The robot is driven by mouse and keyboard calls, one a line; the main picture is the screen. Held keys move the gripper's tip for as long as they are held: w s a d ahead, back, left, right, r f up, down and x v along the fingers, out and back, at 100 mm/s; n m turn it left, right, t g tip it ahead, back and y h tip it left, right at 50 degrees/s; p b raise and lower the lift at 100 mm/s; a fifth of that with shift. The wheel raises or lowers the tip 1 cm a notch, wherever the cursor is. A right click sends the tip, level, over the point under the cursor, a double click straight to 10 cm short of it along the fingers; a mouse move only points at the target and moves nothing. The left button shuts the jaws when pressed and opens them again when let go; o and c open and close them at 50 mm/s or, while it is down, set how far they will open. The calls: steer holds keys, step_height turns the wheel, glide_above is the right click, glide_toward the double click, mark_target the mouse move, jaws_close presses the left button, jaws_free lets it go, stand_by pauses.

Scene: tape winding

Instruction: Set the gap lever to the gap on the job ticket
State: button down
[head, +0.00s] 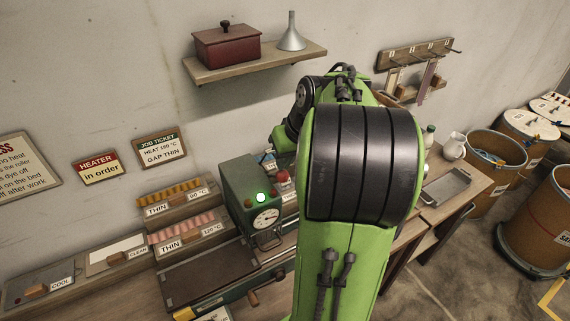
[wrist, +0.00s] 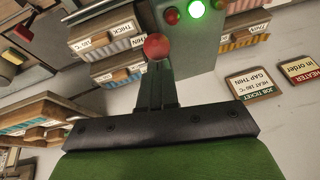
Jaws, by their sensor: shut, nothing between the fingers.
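The job ticket (head: 161,148) hangs on the wall and reads GAP THIN; it also shows upside down in the wrist view (wrist: 252,85). The green machine (head: 243,184) stands on the bench with a dial and a lit green lamp. A red ball knob (wrist: 157,46), which looks like the gap lever's, shows at my fingertips in the wrist view; a red ball also shows on the machine's right side in the head view (head: 282,176). My gripper (wrist: 155,78) is shut and empty, its tips close to the knob; contact is unclear. The lever's setting cannot be read. My arm hides the gripper in the head view.
Trays labelled THIN (head: 167,208) stand left of the machine, and THICK trays (wrist: 105,38) show in the wrist view. A shelf (head: 255,64) with a red box and funnel is above. Barrels (head: 495,150) stand at the right. My arm hides much of the bench.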

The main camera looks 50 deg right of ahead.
steer(key=shift+f, duration=0.15)
steer(key=shift+s+f+b, duration=0.25)
steer(key=shift+f+b, duration=0.1)
steer(key=shift+b, duration=0.35)
steer(key=s+f+t+b, duration=0.2)
steer(key=b, duration=0.3)
steer(key=s+a+f+t+h+b, duration=0.1)
steer(key=f+t+b, duration=0.1)
steer(key=b, duration=0.3)
steer(key=shift+s+a+b, duration=0.1)
steer(key=shift+s+b, duration=0.2)
steer(key=shift+s, duration=0.05)
steer(key=shift+r, duration=0.1)
